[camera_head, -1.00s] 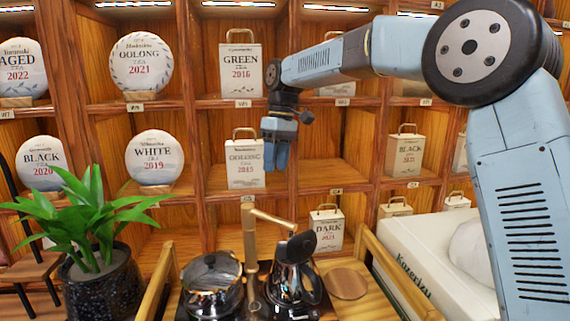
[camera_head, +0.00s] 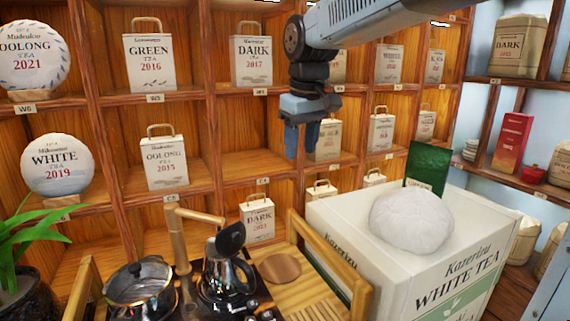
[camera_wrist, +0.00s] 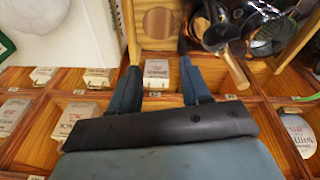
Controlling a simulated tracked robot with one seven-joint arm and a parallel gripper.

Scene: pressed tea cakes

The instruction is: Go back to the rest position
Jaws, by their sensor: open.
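My gripper (camera_head: 302,138) hangs from my arm in front of the shelf, pointing down, in the head view. Its two blue fingers are apart with nothing between them. In the wrist view my gripper (camera_wrist: 158,72) is open too, above the tea tray area, with a box on a lower shelf showing beyond the fingers. The task names no object.
A wooden shelf (camera_head: 200,101) of tea boxes and round cakes stands behind. Below are a tea tray with a kettle (camera_head: 228,262) and pot (camera_head: 140,284). A large white box (camera_head: 345,225) bearing a white wrapped cake (camera_head: 411,219) stands right. A plant (camera_head: 22,245) is left.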

